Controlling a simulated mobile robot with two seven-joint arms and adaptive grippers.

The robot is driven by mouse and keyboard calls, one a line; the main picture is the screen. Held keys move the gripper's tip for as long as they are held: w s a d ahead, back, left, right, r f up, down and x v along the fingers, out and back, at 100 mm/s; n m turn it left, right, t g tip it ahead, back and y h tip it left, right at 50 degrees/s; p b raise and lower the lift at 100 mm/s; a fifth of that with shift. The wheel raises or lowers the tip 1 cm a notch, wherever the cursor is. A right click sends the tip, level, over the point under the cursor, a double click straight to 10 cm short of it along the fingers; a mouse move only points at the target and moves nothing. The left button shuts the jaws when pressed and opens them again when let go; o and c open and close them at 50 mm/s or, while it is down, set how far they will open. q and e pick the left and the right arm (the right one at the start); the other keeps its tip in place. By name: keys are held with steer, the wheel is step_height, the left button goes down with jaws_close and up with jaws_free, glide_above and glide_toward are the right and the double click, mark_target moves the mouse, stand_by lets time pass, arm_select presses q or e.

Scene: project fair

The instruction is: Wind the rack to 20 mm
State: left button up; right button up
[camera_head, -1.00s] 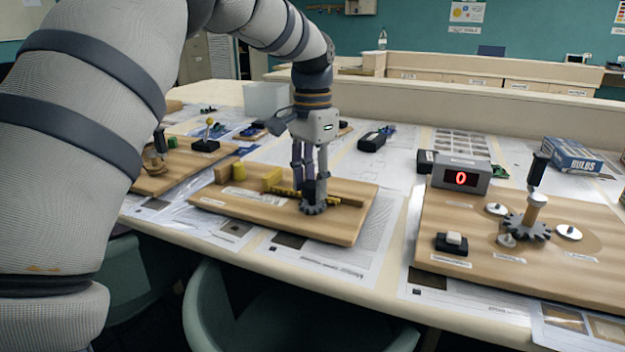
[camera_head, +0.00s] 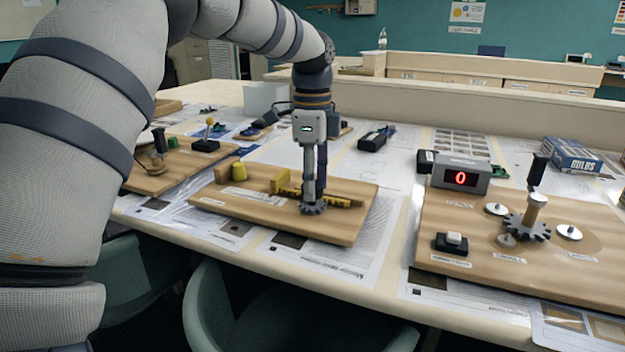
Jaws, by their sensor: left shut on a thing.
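The rack board (camera_head: 265,222) lies on the table in the middle. On it is a dark gear (camera_head: 313,208) in front of a rack with a yellow and black scale (camera_head: 342,200). The scale reading is too small to make out. My right gripper is not in view.
A board with a black handle (camera_head: 160,140) lies at the left. Green chairs (camera_head: 250,310) stand at the table's front.

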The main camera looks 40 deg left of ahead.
arm_select(q)
steer(key=shift+m, duration=0.6)
steer(key=o, duration=1.2)
steer(key=shift+c, duration=0.2)
step_height(320, 180, up, 12)
